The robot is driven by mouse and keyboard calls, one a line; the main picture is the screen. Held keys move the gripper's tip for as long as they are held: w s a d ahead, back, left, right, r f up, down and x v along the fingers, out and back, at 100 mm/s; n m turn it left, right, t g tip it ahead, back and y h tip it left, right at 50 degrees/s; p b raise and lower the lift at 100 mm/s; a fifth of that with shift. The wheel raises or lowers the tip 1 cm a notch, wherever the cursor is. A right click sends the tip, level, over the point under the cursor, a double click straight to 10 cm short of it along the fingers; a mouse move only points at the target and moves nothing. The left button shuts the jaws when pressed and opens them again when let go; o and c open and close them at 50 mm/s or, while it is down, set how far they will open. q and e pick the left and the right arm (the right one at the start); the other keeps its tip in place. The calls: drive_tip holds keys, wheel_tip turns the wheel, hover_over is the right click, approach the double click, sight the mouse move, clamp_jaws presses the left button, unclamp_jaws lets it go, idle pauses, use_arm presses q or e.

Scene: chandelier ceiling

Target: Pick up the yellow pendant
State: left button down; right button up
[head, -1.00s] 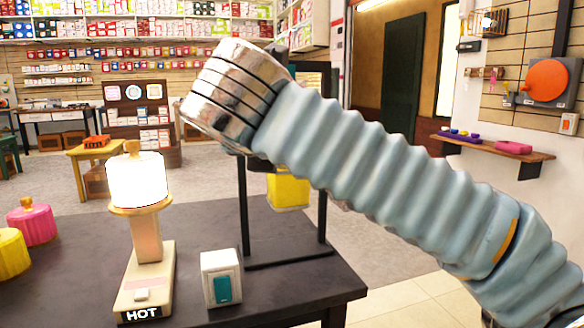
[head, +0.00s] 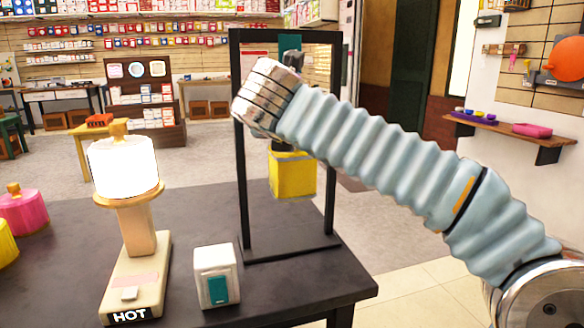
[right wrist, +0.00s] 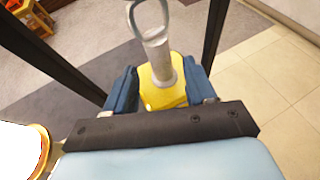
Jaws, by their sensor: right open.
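The yellow pendant (head: 292,175) hangs inside a black upright frame (head: 240,200) on the dark table. In the right wrist view the pendant (right wrist: 163,98) has a pale stem and a ring at its top. My right arm reaches in from the right in the head view, its metal wrist in front of the frame; that gripper's jaws are hidden there. In the right wrist view my right gripper (right wrist: 160,80) is open, its two blue fingers on either side of the pendant's lower stem and yellow body. I cannot tell whether they touch it. My left gripper is not in view.
A lit lamp (head: 124,170) on a stand marked HOT is left of the frame. A white box with a teal switch (head: 217,277) stands in front of it. Pink (head: 22,210) and yellow lidded pots are at the left edge. The table's right edge is close to the frame.

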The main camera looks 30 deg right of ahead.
drive_tip(key=x, duration=0.4)
drive_tip(key=shift+s, duration=0.1)
clamp_jaws()
idle(1.3)
